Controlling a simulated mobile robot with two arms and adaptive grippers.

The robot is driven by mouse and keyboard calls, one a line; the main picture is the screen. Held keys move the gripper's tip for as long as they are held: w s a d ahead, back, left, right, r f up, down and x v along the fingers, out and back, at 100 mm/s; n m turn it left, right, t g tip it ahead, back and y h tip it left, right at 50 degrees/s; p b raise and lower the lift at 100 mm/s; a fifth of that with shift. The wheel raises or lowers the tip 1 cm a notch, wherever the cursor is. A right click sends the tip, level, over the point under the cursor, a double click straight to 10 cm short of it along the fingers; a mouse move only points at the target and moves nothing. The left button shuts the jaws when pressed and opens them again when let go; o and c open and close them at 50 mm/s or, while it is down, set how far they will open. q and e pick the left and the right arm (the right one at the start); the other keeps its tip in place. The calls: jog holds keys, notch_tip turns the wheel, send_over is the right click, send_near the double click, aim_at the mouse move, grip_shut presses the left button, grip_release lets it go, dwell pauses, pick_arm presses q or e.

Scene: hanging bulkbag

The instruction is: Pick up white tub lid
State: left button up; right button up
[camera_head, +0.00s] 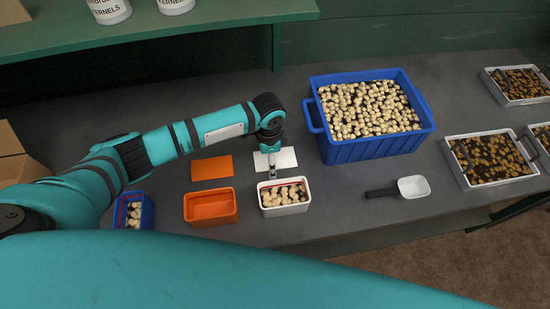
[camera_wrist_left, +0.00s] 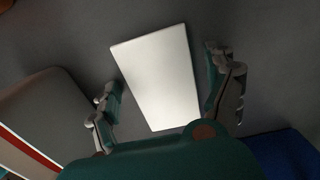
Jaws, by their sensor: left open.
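The white tub lid (camera_head: 287,158) is a flat white rectangle lying on the grey table, behind the white tub (camera_head: 284,208), which holds pale round pieces. My left gripper (camera_head: 271,172) is above the lid, its fingers pointing down and covering part of it. In the left wrist view the lid (camera_wrist_left: 158,76) lies between the two spread fingers of my left gripper (camera_wrist_left: 170,98), which is open and empty. A finger shows on each side, apart from the lid's edges as seen. My right gripper is not in view.
An orange lid (camera_head: 211,168) lies behind an orange tub (camera_head: 211,206). A small blue tub (camera_head: 134,222) stands left. A large blue crate (camera_head: 375,148) of pale pieces is close on the right, with a scoop (camera_head: 401,188) in front. Trays (camera_head: 490,180) stand farther right.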

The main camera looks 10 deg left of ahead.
pick_arm(q)
jog(key=c, duration=0.9)
